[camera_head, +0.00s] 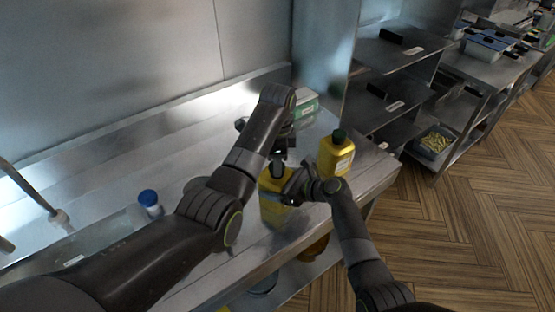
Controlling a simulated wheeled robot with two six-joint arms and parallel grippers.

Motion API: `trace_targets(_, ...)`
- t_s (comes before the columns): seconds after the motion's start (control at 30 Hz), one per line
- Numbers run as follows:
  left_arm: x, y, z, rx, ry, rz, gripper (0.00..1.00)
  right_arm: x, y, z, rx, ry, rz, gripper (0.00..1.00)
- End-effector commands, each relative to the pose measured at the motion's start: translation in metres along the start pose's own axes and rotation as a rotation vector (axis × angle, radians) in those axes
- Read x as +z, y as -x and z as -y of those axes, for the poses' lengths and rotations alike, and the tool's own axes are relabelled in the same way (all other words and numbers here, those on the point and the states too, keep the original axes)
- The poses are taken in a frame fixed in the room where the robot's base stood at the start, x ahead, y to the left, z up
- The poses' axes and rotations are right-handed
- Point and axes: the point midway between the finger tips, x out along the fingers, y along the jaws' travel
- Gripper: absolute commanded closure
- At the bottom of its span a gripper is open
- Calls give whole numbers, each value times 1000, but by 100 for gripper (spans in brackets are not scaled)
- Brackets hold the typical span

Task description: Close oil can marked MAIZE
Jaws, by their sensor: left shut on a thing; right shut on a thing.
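A yellow oil can (272,207) stands on the steel counter in front of me. Any label on it is hidden or too small to read. My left gripper (279,166) reaches down over its top and is shut at the dark cap; the cap is mostly hidden by the fingers. My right gripper (290,189) comes from the right and is shut on the upper body of the same can. A second yellow can (336,157) with a dark green cap stands upright behind to the right, apart from both grippers. Its label is too small to read.
The steel counter (180,171) is mostly bare toward the back left. A blue-capped white container (149,201) stands at left, near my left arm. A green-and-white box (306,103) lies behind my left gripper. Steel shelves (391,58) stand at the right, beyond the counter's end.

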Motion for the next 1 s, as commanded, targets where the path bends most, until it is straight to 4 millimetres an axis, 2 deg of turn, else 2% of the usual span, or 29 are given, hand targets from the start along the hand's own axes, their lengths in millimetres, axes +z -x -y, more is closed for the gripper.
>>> trace_targets(1.0, 2, 0, 0, -6, -1615, 4, 82, -1, 0, -1, 2, 0, -1, 79)
